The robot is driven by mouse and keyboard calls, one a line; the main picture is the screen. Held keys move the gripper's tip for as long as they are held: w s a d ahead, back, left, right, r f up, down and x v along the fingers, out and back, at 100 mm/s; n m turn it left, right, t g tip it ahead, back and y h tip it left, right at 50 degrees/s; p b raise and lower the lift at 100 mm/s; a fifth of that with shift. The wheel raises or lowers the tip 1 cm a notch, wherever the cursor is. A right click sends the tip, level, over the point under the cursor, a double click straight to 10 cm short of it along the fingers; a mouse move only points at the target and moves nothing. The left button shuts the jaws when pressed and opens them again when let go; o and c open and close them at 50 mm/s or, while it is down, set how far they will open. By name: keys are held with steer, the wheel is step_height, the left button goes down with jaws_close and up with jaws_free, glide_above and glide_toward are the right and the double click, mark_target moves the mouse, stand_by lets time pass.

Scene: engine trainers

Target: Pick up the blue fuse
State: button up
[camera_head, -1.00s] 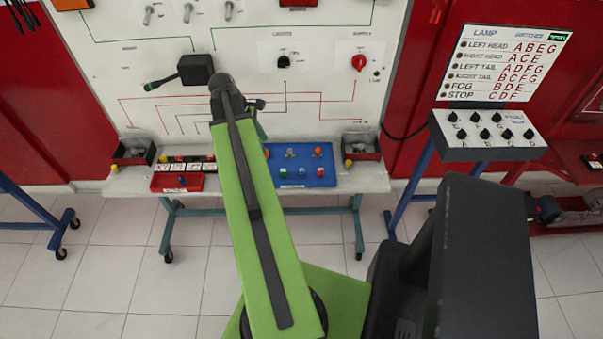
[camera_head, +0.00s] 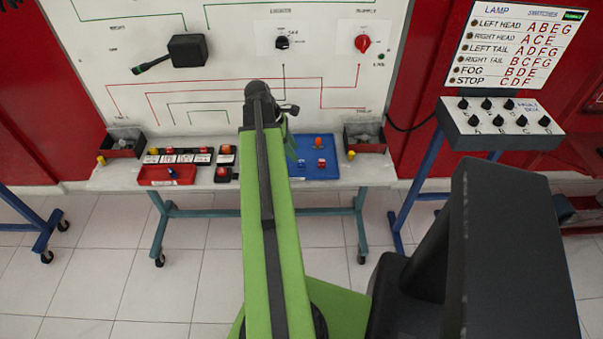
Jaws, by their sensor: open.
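A small blue piece (camera_head: 172,172) lies in the red tray (camera_head: 150,180) left of my arm. Another blue piece (camera_head: 301,163) sits on the blue tray (camera_head: 330,174) right of my arm. I cannot tell which of them is the blue fuse. My arm hides the middle of the bench and the left part of the blue tray.
The bench (camera_head: 108,179) stands against a white wiring panel (camera_head: 230,75). Dark bins (camera_head: 124,143) (camera_head: 364,132) stand at its ends. Black-based blocks (camera_head: 226,174) sit left of my arm. A switch box (camera_head: 500,128) on a stand is at right.

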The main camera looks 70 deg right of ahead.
mark_target(298, 168)
steer(key=b+x, duration=0.5)
steer(key=shift+d+f, duration=0.1)
steer(key=shift+f, duration=0.35)
steer(key=shift+r, duration=0.2)
jaws_close()
